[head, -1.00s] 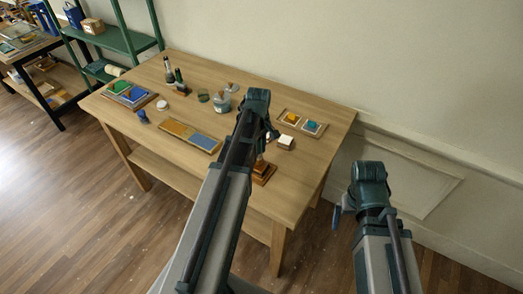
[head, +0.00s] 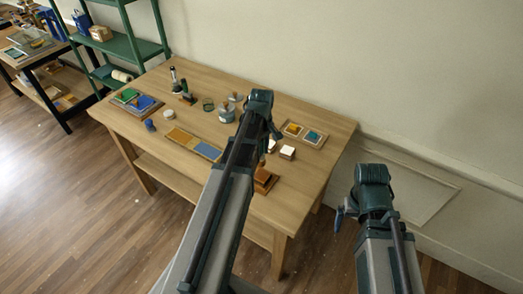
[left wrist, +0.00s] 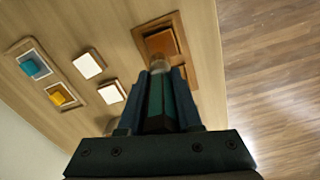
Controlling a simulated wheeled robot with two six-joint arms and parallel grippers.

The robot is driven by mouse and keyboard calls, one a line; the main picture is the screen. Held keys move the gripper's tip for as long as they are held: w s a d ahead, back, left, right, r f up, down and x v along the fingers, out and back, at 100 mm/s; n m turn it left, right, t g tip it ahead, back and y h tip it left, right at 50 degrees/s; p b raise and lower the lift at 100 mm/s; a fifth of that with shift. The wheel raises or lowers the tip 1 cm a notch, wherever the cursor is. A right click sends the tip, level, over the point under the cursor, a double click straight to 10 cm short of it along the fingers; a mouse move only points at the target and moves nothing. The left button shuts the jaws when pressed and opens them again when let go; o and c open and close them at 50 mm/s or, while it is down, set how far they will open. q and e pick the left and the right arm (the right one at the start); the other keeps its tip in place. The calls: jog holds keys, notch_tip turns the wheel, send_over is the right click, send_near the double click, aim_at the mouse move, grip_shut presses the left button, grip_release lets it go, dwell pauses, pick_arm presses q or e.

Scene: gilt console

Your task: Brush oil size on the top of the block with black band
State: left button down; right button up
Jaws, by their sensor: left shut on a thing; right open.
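My left gripper (left wrist: 160,92) is shut on a brush with a dark green handle (left wrist: 157,108). The brush's pale tip (left wrist: 159,66) is over the edge of a brown wooden tray (left wrist: 139,40) with an orange-brown piece (left wrist: 160,43) in it; I cannot tell if they touch. In the head view my left gripper (head: 272,128) is above the table's right half, partly hidden by its own arm. Two white-topped blocks (left wrist: 88,64) (left wrist: 111,91) stand beside the tray. I cannot make out a black band on any block. My right gripper (head: 345,213) is open and empty, off the table's right side.
A tray with yellow and teal squares (head: 304,134) lies near the wall. A long gold and blue board (head: 195,143), jars (head: 226,112), dark bottles (head: 186,93) and a tray with green and blue pads (head: 136,101) are further left.

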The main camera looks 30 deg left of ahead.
aim_at(262, 144)
pick_arm(q)
jog(key=shift+r, duration=0.3)
notch_tip(262, 144, up, 3)
jog(key=p, duration=0.3)
jog(key=shift+f, duration=0.15)
dwell(0.4)
